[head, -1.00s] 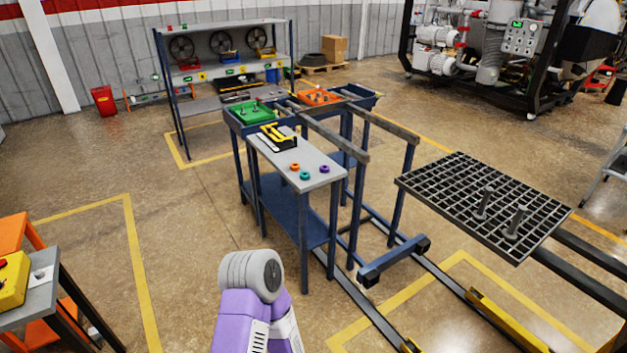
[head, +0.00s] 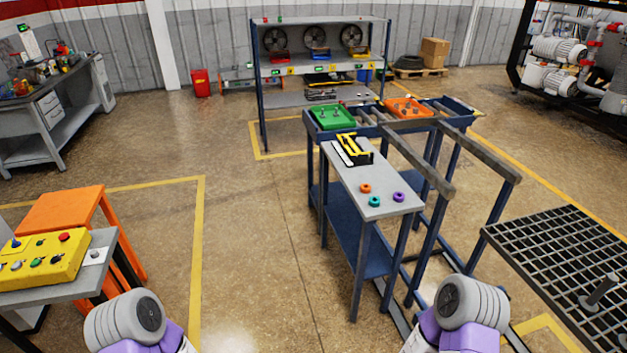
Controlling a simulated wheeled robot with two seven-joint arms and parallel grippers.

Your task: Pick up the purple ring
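The purple ring (head: 398,197) lies flat on the near right part of a narrow grey-topped table (head: 389,178). An orange ring (head: 365,188) and a teal ring (head: 374,201) lie just left of it. Parts of both my arms show at the bottom edge, one at the left and one right of centre, well short of the table. Neither of my grippers shows in the view.
A black and yellow holder (head: 355,150) stands on the table's far end. Green (head: 334,118) and orange (head: 408,108) trays sit on the roller frame behind. A black grate (head: 570,262) is at right, a yellow control box (head: 45,260) at left. Floor before the table is clear.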

